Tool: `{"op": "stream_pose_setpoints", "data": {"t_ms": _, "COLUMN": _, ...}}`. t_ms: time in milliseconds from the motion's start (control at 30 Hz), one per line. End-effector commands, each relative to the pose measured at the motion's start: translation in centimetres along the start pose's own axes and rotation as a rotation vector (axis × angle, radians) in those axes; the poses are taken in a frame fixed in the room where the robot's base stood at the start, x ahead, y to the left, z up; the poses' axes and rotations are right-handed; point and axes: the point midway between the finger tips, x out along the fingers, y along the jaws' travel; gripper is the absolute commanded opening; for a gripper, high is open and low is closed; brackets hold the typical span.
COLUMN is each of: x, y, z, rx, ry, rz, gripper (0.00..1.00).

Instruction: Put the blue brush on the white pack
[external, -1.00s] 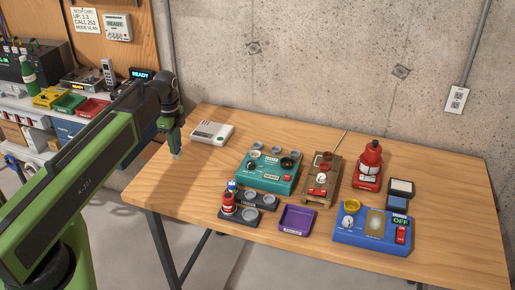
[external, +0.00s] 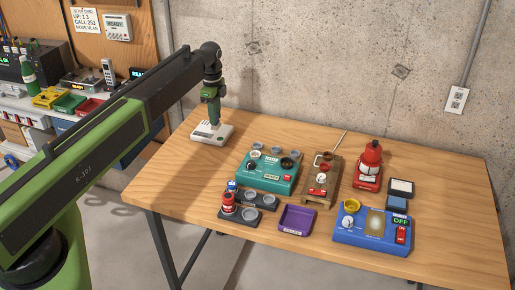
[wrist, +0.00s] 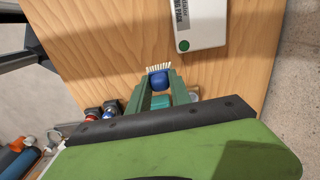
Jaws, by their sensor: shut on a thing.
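The blue brush (wrist: 159,79) with pale bristles is between my gripper's fingers in the wrist view. My gripper (external: 213,119) is shut on it, pointing down. In the external view the brush is too small to make out. The white pack (external: 211,134) lies flat at the table's back left, with a green dot on it. In the external view my gripper overlaps the pack's far part. In the wrist view the pack (wrist: 201,27) is up and to the right of the brush, apart from it in the picture. The height gap is hard to tell.
Right of the pack stand a teal device (external: 266,172), a wooden stand (external: 320,185), a red bottle (external: 369,165) and a blue device (external: 373,235). A purple tray (external: 297,220) lies in front. The table's left part is bare wood; a concrete wall is behind.

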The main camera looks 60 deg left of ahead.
Motion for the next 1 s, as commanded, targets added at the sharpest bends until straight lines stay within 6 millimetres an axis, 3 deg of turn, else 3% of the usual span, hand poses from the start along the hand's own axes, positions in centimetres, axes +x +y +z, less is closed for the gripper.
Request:
{"op": "stream_pose_setpoints", "data": {"t_ms": 33, "x": -0.7, "y": -1.4, "z": -0.9, "rx": 0.009, "ry": 0.0, "rz": 0.0, "gripper": 0.0}}
{"op": "stream_pose_setpoints", "data": {"t_ms": 100, "x": -1.0, "y": -1.9, "z": -1.9, "rx": 0.021, "ry": 0.0, "rz": 0.0, "gripper": 0.0}}
{"op": "stream_pose_setpoints", "data": {"t_ms": 333, "x": -0.6, "y": -1.7, "z": -2.2, "rx": 0.031, "ry": 0.0, "rz": 0.0, "gripper": 0.0}}
{"op": "stream_pose_setpoints", "data": {"t_ms": 700, "x": 5.2, "y": -6.8, "z": 5.1, "rx": 0.028, "ry": 0.0, "rz": 0.0, "gripper": 0.0}}
{"op": "stream_pose_setpoints", "data": {"t_ms": 833, "x": 6.0, "y": -7.8, "z": 6.7, "rx": 0.03, "ry": 0.0, "rz": 0.0, "gripper": 0.0}}
{"op": "stream_pose_setpoints", "data": {"t_ms": 1000, "x": 6.0, "y": -7.9, "z": 7.2, "rx": 0.031, "ry": 0.0, "rz": 0.0, "gripper": 0.0}}
